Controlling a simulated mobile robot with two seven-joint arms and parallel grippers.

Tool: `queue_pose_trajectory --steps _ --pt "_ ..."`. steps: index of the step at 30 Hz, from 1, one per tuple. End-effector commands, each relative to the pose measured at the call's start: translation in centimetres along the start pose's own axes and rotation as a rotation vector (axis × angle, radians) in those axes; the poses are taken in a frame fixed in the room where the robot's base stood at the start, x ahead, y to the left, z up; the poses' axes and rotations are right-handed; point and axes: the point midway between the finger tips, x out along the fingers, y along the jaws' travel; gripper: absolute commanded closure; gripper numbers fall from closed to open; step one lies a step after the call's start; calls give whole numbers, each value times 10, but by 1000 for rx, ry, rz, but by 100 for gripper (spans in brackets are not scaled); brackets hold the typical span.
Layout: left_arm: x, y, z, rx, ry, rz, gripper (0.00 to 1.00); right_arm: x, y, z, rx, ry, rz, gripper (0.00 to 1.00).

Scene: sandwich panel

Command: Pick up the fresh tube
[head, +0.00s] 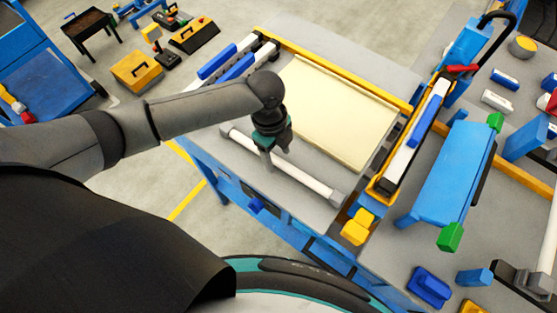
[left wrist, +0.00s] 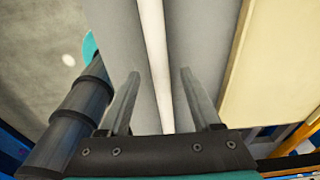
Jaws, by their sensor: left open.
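The fresh tube is a long white tube (head: 308,180) lying along the near edge of the grey table, beside the cream panel. It also shows in the left wrist view as a pale bar (left wrist: 153,40) running lengthwise between the fingers. My left gripper (head: 276,160) is over the middle of the tube, pointing down. In the left wrist view its fingers (left wrist: 160,74) are open, one on each side of the tube, with a gap on both sides. The gripper hides a short part of the tube in the head view. My right gripper is not in view.
The cream panel (head: 340,110) lies behind the tube, with a yellow rail (head: 335,66) along its far side. A blue and yellow frame (head: 400,150) stands at the table's right end. A yellow block (head: 357,228) sits near the tube's right end.

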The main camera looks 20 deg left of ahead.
Motion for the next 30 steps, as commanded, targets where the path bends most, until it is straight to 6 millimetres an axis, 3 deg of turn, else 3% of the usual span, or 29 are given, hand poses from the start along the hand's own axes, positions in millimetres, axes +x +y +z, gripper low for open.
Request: queue_pose_trajectory --steps 3,11,27,30 --pt "13 0 0 0 0 1 35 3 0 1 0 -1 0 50" --pt "14 0 0 1 -1 -1 35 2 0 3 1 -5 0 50" --pt "14 0 0 1 -1 -1 96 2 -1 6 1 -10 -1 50" --pt "14 0 0 1 -1 -1 100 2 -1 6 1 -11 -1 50"
